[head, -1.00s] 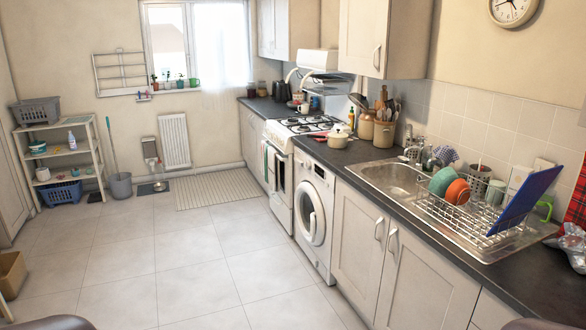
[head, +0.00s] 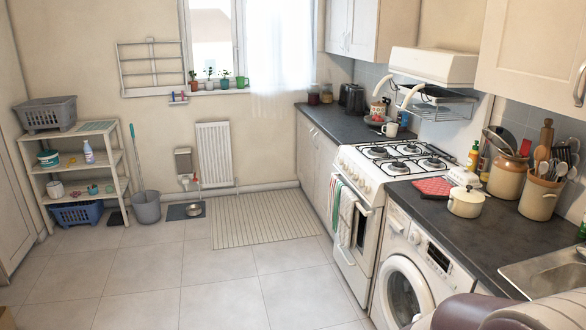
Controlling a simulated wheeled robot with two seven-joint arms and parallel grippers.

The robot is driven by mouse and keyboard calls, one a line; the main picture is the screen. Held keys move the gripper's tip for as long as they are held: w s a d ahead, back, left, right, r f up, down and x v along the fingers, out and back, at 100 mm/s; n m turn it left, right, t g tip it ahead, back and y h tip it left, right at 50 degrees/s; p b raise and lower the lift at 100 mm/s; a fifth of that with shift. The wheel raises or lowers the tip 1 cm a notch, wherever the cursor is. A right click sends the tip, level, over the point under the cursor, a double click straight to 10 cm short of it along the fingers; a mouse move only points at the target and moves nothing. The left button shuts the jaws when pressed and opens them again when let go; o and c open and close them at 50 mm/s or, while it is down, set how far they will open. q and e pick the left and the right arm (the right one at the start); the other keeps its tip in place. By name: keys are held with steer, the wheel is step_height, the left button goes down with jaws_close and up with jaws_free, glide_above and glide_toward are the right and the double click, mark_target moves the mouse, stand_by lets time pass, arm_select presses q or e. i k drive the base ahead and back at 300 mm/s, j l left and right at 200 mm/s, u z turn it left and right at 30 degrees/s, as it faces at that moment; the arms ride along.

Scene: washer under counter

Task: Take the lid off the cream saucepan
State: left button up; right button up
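The cream saucepan (head: 465,205) stands upright on the dark counter above the washing machine, right of the cooker. Its pale lid (head: 467,192) appears to be seated on top, with a small knob. Neither of my grippers is in view. Part of my own arm shows at the bottom right edge, well in front of the saucepan and apart from it in the picture.
A red patterned cloth (head: 433,187) lies left of the saucepan. Utensil crocks (head: 538,197) stand to its right, and bottles (head: 474,158) behind. The cooker (head: 380,170), washer (head: 405,270) and sink (head: 548,275) are nearby.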

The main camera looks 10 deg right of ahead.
mark_target(482, 199)
steer(key=i+z, duration=0.2)
steer(key=i, duration=0.4)
steer(key=i+z, duration=0.2)
steer(key=i, duration=0.4)
steer(key=i+j+z, duration=0.2)
steer(key=i, duration=0.35)
